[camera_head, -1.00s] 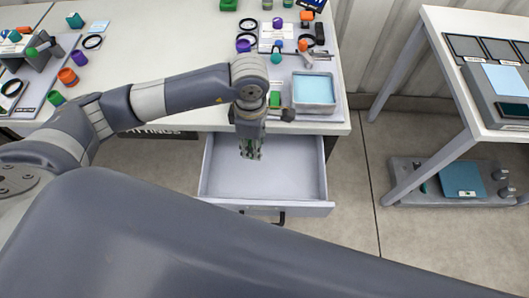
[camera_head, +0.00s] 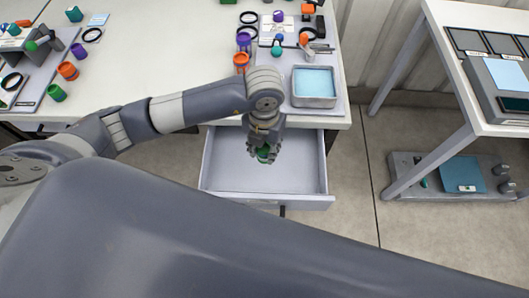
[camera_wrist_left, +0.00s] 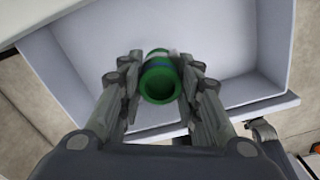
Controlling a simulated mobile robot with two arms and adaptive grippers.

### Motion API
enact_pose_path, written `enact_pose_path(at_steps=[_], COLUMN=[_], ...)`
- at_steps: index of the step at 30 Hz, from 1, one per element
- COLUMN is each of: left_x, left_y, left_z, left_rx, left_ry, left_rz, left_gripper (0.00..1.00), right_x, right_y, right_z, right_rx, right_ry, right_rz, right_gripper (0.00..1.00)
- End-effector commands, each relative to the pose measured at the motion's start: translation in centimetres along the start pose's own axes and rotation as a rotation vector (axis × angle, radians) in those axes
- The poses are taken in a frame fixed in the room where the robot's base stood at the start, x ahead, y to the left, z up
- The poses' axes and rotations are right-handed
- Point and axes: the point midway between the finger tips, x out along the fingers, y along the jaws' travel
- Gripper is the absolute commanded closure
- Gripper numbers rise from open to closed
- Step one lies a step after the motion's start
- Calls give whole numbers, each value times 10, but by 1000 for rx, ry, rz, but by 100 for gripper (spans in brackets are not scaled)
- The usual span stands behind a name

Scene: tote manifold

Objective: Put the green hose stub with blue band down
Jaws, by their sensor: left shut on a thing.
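My left gripper (camera_head: 263,154) is over the open drawer (camera_head: 225,178), with its fingers pointing down. It is shut on the green hose stub (camera_head: 263,155), which shows only in part between the fingers. In the left wrist view the stub (camera_wrist_left: 160,82) sits between the fingers of the gripper (camera_wrist_left: 160,85), with its round open end facing the camera. The drawer floor (camera_wrist_left: 90,55) behind the stub looks bare. I cannot tell whether the stub touches it. My right gripper is not in view.
A grey tray with a light blue inside (camera_head: 314,101) stands on the white table (camera_head: 170,75) just behind the drawer. Several coloured fittings lie on the table behind my arm. A second table (camera_head: 455,95) stands at the right. Most of the drawer is free.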

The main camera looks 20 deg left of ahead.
Motion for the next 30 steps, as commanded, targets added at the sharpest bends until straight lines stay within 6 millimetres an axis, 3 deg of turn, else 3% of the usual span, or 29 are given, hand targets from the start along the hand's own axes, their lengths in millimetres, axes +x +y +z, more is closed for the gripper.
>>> enact_pose_path(at_steps=[3,17,28,29,30], left_x=[23,73,79,79,78], left_y=[0,0,0,0,0], left_z=[-1,-1,0,0,0], left_rx=[0,2,4,4,4], left_ry=[4,2,0,0,0], left_rz=[1,1,1,1,1], left_gripper=[96,96,96,66,57], right_x=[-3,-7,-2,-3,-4], right_y=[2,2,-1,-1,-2], right_z=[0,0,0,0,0], right_rx=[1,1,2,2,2], right_ry=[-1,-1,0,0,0], right_rz=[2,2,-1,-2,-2], right_gripper=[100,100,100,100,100])
